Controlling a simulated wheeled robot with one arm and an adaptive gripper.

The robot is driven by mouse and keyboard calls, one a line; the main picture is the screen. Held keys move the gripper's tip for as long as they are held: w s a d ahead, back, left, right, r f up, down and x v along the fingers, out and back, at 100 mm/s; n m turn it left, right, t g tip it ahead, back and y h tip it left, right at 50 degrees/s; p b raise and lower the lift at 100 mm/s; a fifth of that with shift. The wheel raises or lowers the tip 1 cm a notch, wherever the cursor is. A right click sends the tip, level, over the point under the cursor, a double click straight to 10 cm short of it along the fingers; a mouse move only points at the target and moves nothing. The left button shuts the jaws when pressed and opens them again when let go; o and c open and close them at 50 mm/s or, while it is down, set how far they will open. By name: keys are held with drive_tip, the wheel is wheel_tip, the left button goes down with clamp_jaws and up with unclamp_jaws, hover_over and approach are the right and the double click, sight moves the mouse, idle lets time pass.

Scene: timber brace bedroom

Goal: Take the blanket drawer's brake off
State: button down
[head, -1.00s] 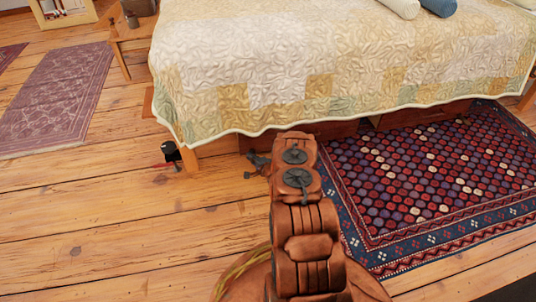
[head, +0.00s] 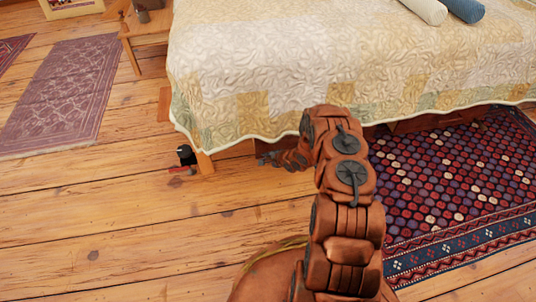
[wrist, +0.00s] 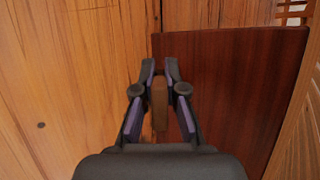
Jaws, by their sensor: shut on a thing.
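The blanket drawer appears in the wrist view as a smooth dark red-brown wooden panel (wrist: 235,90). In the head view a strip of dark drawer front (head: 425,121) shows under the bed's quilt. A lighter brown, narrow upright piece (wrist: 159,104), apparently the brake lever, stands between the fingers in the wrist view. My gripper (wrist: 160,66) is shut on it, next to the panel's left edge. My arm and the quilt hide part of the drawer.
The bed with its patchwork quilt (head: 300,60) overhangs this spot. A patterned rug (head: 440,180) lies to the right. Plank floor is clear in front.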

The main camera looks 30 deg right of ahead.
idle(0.3)
drive_tip(key=c, duration=1.2)
unclamp_jaws()
drive_tip(key=v, duration=1.2)
drive_tip(key=shift+f, duration=0.1)
